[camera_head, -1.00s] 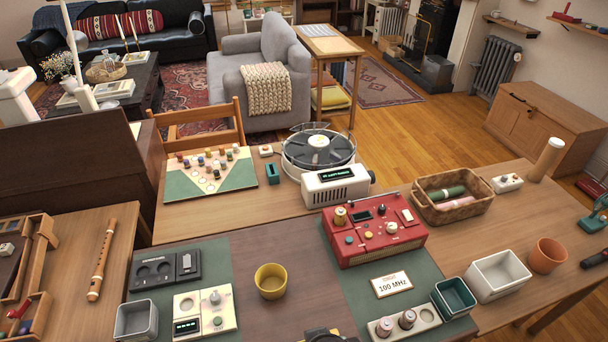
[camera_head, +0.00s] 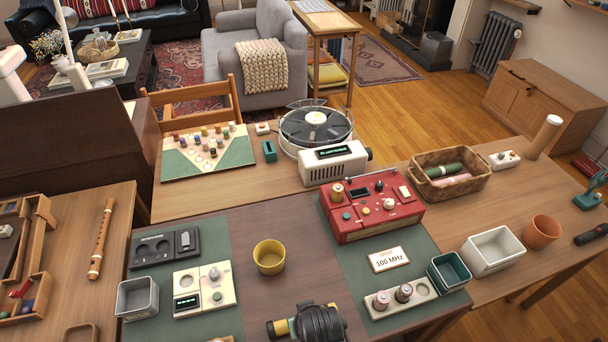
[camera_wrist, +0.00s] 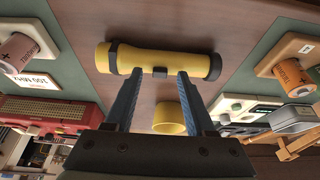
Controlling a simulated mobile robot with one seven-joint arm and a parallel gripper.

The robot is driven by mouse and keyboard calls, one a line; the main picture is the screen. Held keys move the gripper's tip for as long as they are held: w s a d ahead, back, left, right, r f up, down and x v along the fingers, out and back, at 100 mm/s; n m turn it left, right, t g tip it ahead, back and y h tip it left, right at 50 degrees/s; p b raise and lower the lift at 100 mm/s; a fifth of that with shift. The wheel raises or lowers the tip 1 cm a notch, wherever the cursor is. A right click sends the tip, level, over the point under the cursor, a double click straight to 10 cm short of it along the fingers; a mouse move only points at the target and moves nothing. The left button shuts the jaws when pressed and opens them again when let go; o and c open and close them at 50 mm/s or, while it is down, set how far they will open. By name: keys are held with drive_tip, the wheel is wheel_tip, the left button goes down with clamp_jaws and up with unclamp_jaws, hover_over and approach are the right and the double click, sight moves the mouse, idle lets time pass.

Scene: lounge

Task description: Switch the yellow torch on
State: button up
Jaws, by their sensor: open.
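The yellow torch (camera_wrist: 185,63) lies on the brown table mat, with dark bands at its ends and a small dark button-like patch (camera_wrist: 160,72) midway on its near side. In the head view, only one end of the torch (camera_head: 281,328) shows at the bottom edge; my dark wrist hides the rest. My gripper (camera_wrist: 159,73) is open, its two blue-grey fingers pointing at the torch with the dark patch between their tips. I cannot tell whether the fingertips touch the torch. No light shows from it.
A yellow cup (camera_head: 269,257) stands just behind the torch. A red radio-like box (camera_head: 372,208) and a 100 MHz card (camera_head: 389,259) are to the right. A tray with batteries (camera_head: 401,299) is at front right. A cream device (camera_head: 204,289) and grey bin (camera_head: 137,298) are left.

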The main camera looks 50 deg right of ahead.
drive_tip(key=shift+f, duration=0.15)
clamp_jaws()
